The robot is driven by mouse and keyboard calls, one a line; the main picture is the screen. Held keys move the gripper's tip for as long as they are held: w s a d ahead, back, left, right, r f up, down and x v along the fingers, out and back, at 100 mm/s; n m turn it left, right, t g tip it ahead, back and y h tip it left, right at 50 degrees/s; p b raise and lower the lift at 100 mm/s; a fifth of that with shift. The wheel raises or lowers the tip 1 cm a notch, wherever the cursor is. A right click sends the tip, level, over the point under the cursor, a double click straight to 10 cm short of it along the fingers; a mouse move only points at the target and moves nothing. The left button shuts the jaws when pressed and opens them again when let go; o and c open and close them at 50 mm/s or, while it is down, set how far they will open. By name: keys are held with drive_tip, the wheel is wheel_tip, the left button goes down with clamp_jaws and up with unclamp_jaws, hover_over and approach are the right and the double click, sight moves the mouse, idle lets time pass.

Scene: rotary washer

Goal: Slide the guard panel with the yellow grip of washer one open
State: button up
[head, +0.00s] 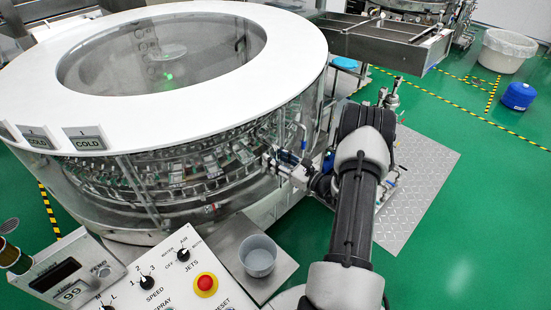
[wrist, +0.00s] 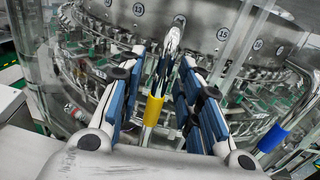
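Washer one (head: 295,50) is a large round machine with a white top ring and clear guard panels (head: 222,150). In the wrist view, the yellow grip (wrist: 153,110) sits on a bright metal bar that runs up between my fingers. My gripper (wrist: 163,58) is open, with blue-padded fingers either side of the bar and visible space between. I cannot tell whether a pad touches it. In the head view my gripper (head: 281,163) is at the washer's right front side. The yellow grip cannot be made out there.
A blue grip (wrist: 272,138) on another bar is right of my gripper. A control panel (head: 150,280) with a red button (head: 205,284) and a grey cup (head: 258,255) stand in front. A metal chute (head: 385,42) is behind.

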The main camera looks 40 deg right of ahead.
clamp_jaws()
idle(0.6)
